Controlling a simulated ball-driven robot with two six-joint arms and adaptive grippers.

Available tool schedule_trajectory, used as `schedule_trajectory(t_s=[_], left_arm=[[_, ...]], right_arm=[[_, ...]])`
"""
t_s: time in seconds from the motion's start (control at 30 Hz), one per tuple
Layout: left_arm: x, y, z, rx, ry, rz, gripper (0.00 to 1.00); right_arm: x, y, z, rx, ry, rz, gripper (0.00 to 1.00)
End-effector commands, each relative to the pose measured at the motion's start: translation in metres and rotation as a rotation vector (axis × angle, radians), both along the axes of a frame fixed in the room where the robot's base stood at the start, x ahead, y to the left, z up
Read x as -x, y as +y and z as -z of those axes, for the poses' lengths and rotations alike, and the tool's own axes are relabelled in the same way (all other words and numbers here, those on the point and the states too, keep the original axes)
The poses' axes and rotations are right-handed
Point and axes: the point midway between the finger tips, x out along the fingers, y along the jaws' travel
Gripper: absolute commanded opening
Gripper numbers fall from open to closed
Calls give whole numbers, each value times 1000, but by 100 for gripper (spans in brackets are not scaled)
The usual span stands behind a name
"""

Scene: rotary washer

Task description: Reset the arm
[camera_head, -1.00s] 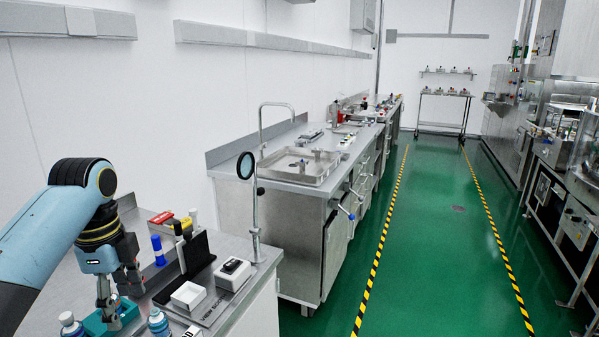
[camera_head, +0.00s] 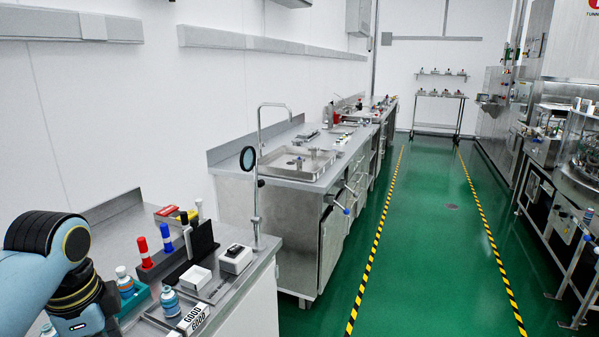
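My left arm comes in at the lower left of the head view. Its wrist is above the near end of the steel bench (camera_head: 262,262), and its gripper fingers are cut off or hidden below the wrist, so their opening cannot be seen. No held thing shows. My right arm and gripper are out of view.
The green floor (camera_head: 400,250) is clear.

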Motion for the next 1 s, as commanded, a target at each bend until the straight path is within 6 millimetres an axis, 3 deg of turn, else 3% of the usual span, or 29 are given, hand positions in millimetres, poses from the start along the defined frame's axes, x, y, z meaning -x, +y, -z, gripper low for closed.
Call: schedule_trajectory(t_s=[0.27, 0.6, 0.87, 1.0], left_arm=[[77, -10, 8, 20, -99, -344, 60], [156, -21, -17, 97, -215, -730, 60], [197, -26, -44, 162, -275, -949, 60], [188, -23, -3, 156, -263, -956, 60]], right_arm=[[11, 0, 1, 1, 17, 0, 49], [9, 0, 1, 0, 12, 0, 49], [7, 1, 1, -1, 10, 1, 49], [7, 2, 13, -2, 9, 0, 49]])
